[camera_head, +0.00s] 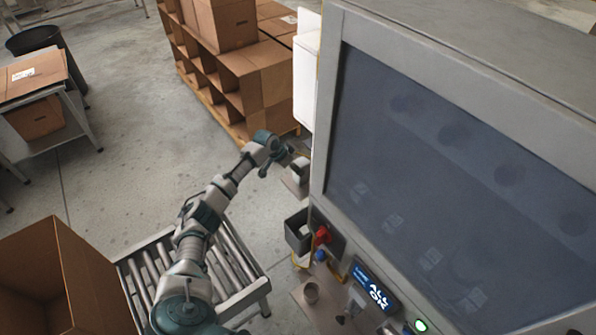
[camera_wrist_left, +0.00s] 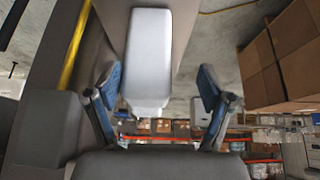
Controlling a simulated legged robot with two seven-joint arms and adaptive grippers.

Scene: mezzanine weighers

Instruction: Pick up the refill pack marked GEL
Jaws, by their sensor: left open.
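A pale grey-white pack (camera_wrist_left: 149,50) with a narrower lower end fills the middle of the left wrist view. No GEL marking is readable on it. My left gripper (camera_wrist_left: 158,85) is open, with one blue-padded finger on each side of the pack; gaps show between the pads and the pack. In the head view my left gripper (camera_head: 286,152) is stretched out beside the left side of the big machine. A small white item (camera_head: 299,170) sits just below it on a small ledge; I cannot tell whether it is the same pack. My right gripper is not in view.
The grey machine (camera_head: 420,29) with a dark window fills the right. A small dark bin (camera_head: 298,232) and a red knob (camera_head: 322,235) are on its side. A roller conveyor (camera_head: 240,284) lies below my left arm. Cardboard boxes (camera_head: 262,78) stand behind.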

